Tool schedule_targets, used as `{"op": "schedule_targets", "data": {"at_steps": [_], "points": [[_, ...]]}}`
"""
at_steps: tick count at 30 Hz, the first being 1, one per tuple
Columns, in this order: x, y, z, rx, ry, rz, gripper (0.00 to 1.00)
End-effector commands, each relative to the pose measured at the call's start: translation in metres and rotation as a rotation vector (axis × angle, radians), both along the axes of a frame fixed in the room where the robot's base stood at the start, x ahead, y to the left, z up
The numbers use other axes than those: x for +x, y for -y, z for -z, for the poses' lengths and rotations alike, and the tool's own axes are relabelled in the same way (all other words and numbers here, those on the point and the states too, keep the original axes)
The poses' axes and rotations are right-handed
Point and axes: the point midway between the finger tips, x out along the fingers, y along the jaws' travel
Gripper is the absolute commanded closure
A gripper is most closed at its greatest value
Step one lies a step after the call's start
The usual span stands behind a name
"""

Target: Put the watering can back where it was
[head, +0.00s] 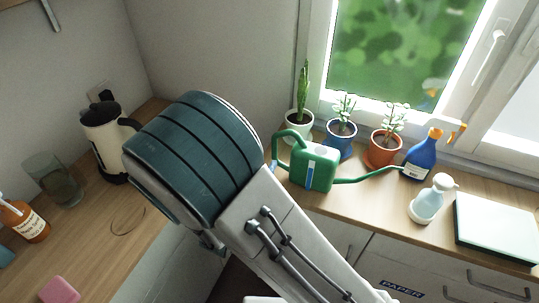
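The green watering can (322,168) is at the window-side counter, upright, in front of the potted plants. Its handle is on the left and its long spout points right toward the blue spray bottle. I cannot tell whether its base touches the counter. My large arm link fills the middle of the view, just left of the can. My gripper is hidden behind this link, so its hold on the can does not show. A thin dark ring outline (113,232) shows on the left wooden counter (150,222).
Behind the can are plants in white (299,128), blue (338,147) and orange (383,150) pots. Right are a blue spray bottle (420,160), soap dispenser (430,203) and pale flat box (497,226). Left are a kettle (103,138), glass vase (58,180), brown bottle (27,224) and pink block (59,291).

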Motion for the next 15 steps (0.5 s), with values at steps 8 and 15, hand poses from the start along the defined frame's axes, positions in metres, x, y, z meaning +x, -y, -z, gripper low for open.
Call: {"op": "schedule_targets", "data": {"at_steps": [8,15], "points": [[-0.029,-0.011,0.000,0.001,0.000,0.000,0.62],[-0.030,-0.001,-0.003,0.027,-0.003,0.043,0.62]]}}
